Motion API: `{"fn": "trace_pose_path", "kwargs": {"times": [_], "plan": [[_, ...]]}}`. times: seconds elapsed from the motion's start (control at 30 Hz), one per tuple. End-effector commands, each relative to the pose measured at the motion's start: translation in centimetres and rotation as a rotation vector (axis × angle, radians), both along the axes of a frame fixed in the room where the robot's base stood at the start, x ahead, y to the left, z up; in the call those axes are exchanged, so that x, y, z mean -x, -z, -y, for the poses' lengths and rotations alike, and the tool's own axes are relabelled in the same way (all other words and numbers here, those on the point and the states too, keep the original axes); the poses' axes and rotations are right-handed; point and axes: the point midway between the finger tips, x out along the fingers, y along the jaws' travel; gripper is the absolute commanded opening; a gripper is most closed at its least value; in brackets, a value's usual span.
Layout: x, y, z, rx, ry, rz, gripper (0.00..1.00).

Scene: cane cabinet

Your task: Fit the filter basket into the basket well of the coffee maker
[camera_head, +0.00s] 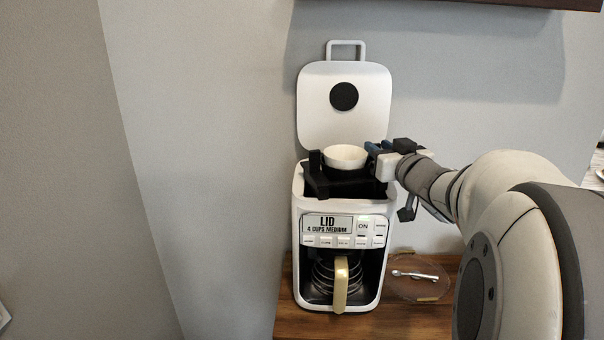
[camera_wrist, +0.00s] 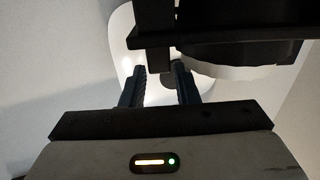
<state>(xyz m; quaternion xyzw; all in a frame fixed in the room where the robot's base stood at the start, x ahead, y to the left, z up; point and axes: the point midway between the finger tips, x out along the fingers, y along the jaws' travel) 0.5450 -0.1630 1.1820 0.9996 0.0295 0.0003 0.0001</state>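The white coffee maker (camera_head: 338,225) stands with its lid (camera_head: 325,120) raised, the dark basket well area open at its top. The filter basket is a black frame (camera_head: 350,185) with upright posts and a white cup-shaped insert (camera_head: 345,158). It sits over the opening, rising above the housing's rim; how deep it goes is hidden. My gripper (camera_head: 379,147) is at the insert's right side.
The glass carafe with a tan handle (camera_head: 341,285) sits in the coffee maker's lower bay. A clear round dish (camera_head: 418,288) with a metal scoop (camera_head: 415,275) lies on the wooden top (camera_head: 300,325) to the right. A wall is close behind.

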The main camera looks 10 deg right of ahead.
Motion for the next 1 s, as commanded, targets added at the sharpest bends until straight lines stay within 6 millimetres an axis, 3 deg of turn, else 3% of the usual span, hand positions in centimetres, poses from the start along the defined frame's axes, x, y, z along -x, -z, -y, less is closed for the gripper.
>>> {"fn": "trace_pose_path", "kwargs": {"times": [0.07,0.4,0.77,0.87,1.0], "plan": [[0.0,0.0,0.0,0.0,0.0,0.0,0.28],[0.0,0.0,0.0,0.0,0.0,0.0,0.01],[0.0,-0.1,-0.1,0.0,-0.001,0.001,0.0],[0.0,-0.9,-0.1,0.001,-0.002,0.002,0.0],[0.0,-3.5,-0.1,0.003,-0.002,0.005,0.0]]}}
